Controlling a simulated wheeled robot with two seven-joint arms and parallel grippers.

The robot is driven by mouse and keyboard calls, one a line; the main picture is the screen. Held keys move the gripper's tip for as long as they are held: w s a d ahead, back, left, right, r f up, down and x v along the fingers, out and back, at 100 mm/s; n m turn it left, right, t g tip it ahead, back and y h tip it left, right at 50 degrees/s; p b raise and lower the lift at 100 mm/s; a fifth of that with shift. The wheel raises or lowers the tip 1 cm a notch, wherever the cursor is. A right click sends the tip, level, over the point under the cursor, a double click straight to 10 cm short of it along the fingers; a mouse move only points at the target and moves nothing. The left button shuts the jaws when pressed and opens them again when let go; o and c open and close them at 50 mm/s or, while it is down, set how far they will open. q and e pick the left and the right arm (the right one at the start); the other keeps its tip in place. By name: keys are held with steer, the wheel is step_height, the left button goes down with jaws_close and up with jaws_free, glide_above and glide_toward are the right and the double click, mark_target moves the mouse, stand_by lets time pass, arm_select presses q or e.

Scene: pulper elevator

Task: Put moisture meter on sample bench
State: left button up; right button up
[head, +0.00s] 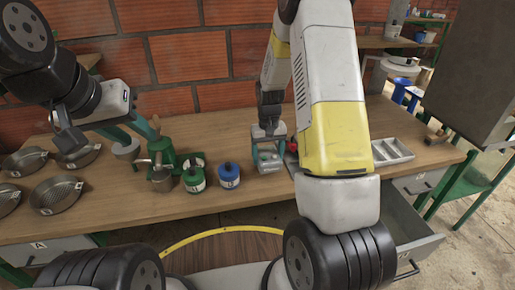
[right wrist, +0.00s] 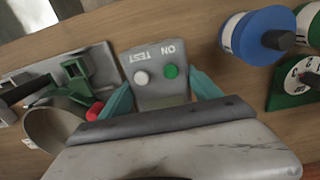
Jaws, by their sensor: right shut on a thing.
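The moisture meter (right wrist: 158,72) is a grey box with "ON" and "TEST" lettering, a white button and a green button. My right gripper (right wrist: 162,95) is shut on it, with teal fingers on its two sides. In the head view the meter (head: 268,158) shows at the right gripper (head: 268,140), over the middle of the wooden bench (head: 250,193); I cannot tell whether it touches the top. My left gripper (head: 138,137) is open over the bench's left part, beside a green hand-cranked device (head: 162,155).
Several round pans (head: 55,195) lie at the left. A compartment tray (head: 391,151) is at the right, above an open drawer (head: 408,232). A brick wall (head: 190,60) stands behind.

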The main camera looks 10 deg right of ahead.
steer(key=shift+w+a+f, duration=0.1)
steer(key=shift+w+a, duration=0.2)
steer(key=shift+w, duration=0.3)
steer(key=shift+s+d+f, duration=0.1)
steer(key=shift+f, duration=1.6)
steer(key=o, duration=1.7)
steer(key=shift+f, duration=0.15)
steer(key=shift+c, duration=0.2)
